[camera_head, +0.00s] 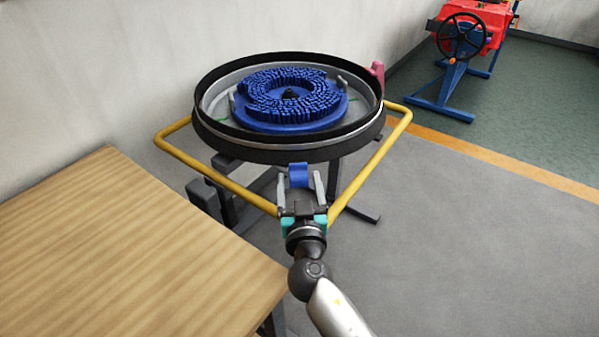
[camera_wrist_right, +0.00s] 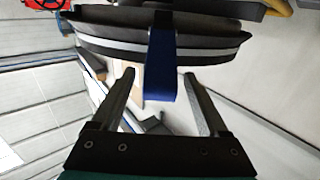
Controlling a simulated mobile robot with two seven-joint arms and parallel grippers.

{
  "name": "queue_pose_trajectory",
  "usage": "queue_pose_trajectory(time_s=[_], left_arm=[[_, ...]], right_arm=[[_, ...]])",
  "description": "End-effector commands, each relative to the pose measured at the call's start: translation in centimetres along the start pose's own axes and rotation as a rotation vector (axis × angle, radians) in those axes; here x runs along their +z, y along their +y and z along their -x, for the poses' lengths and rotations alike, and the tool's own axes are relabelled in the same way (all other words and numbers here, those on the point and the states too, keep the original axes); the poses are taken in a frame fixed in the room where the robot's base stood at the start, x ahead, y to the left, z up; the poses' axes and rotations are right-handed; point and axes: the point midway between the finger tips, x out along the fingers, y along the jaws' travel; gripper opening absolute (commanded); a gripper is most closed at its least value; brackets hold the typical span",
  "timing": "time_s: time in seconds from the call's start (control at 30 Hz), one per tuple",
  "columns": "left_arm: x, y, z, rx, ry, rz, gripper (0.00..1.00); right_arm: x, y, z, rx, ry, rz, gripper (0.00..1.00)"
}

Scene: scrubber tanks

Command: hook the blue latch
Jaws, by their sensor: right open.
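The blue latch (camera_head: 298,175) hangs at the front of the round black-rimmed scrubber tank (camera_head: 226,136). My right gripper (camera_head: 300,186) is open just in front of it, with one finger on each side of the latch in the head view. In the right wrist view the blue latch (camera_wrist_right: 161,70) hangs down from the tank rim (camera_wrist_right: 110,42), between and beyond the open fingertips of my right gripper (camera_wrist_right: 160,75). I see no clear contact between the fingers and the latch. My left gripper is not in view.
A yellow tubular frame (camera_head: 365,172) surrounds the tank. A blue brush (camera_head: 300,120) lies inside it, and a pink-red latch (camera_head: 377,72) sits at its back right edge. A wooden table (camera_head: 110,250) is at the left. The grey floor (camera_head: 480,240) at right is clear.

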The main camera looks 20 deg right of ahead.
Motion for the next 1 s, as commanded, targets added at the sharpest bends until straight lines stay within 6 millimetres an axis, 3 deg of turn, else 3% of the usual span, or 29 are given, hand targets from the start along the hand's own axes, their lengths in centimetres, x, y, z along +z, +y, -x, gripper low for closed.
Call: queue_pose_trajectory(time_s=[0.27, 0.9, 1.0], left_arm=[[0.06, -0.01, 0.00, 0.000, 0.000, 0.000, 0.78], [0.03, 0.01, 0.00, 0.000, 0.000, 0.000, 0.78], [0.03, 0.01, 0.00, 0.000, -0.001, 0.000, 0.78]], right_arm=[[0.01, -0.03, 0.05, 0.000, 0.000, -0.001, 0.78], [-0.02, -0.02, 0.02, 0.000, 0.000, -0.001, 0.07], [-0.02, -0.02, 0.01, 0.000, 0.000, -0.001, 0.00]])
